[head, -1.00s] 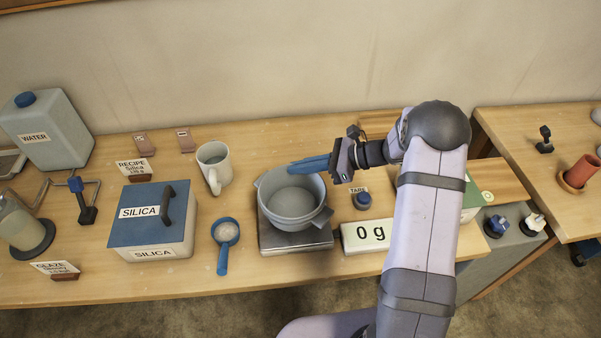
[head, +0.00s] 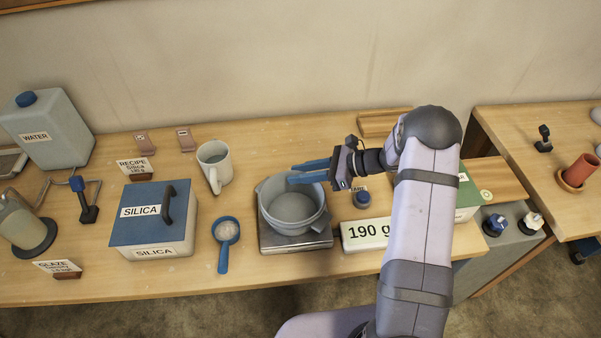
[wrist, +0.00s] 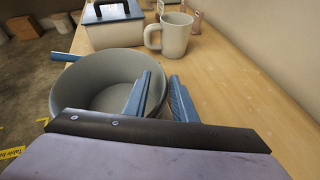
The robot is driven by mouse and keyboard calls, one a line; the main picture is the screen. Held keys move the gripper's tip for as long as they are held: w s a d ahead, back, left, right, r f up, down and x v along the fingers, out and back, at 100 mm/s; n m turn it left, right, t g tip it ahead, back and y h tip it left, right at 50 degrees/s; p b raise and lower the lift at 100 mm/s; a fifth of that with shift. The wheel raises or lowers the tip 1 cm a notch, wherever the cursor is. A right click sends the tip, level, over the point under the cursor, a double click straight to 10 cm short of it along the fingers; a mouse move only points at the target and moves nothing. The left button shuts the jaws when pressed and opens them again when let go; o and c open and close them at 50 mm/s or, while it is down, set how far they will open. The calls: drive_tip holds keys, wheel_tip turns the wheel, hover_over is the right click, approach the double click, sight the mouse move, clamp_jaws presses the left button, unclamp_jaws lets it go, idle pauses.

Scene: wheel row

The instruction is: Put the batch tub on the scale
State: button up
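The grey batch tub (head: 291,208) sits upright on the metal plate of the scale (head: 300,244), and it looks empty. The scale display (head: 364,233) reads 190 g, its right end partly hidden by my arm. My gripper (head: 292,174) is open at the back right of the tub's rim. In the wrist view, the tub (wrist: 95,82) is at the left, and my gripper's blue fingers (wrist: 158,98) are apart, one over the tub's inside and one outside its wall. Whether either finger touches the wall is unclear.
A blue scoop (head: 226,237) and the silica box (head: 153,222) are left of the scale. A mug (head: 214,166) stands behind the scoop. The blue tare button (head: 362,199) is just behind the display. Bare tabletop lies behind the tub.

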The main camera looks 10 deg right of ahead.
drive_tip(key=b+v, duration=0.4)
drive_tip(key=v, duration=0.8)
drive_tip(key=s+a+n+g+h, duration=0.6)
drive_tip(key=s+n, duration=0.4)
drive_tip(key=s, duration=0.3)
drive_tip(key=s+d+f+n+t+h, duration=0.1)
drive_tip(key=s+f+n+h, duration=0.1)
drive_tip(key=s+n, duration=0.3)
drive_tip(key=s+d+f+n+t+h, duration=0.1)
drive_tip(key=s+f+n+h, duration=0.1)
drive_tip(key=s+n+h, duration=0.2)
drive_tip(key=s+n, duration=0.1)
drive_tip(key=n, duration=0.2)
drive_tip(key=shift+s+d+f+n, duration=0.15)
drive_tip(key=shift+d+f+n, duration=0.15)
drive_tip(key=shift+n, duration=0.1)
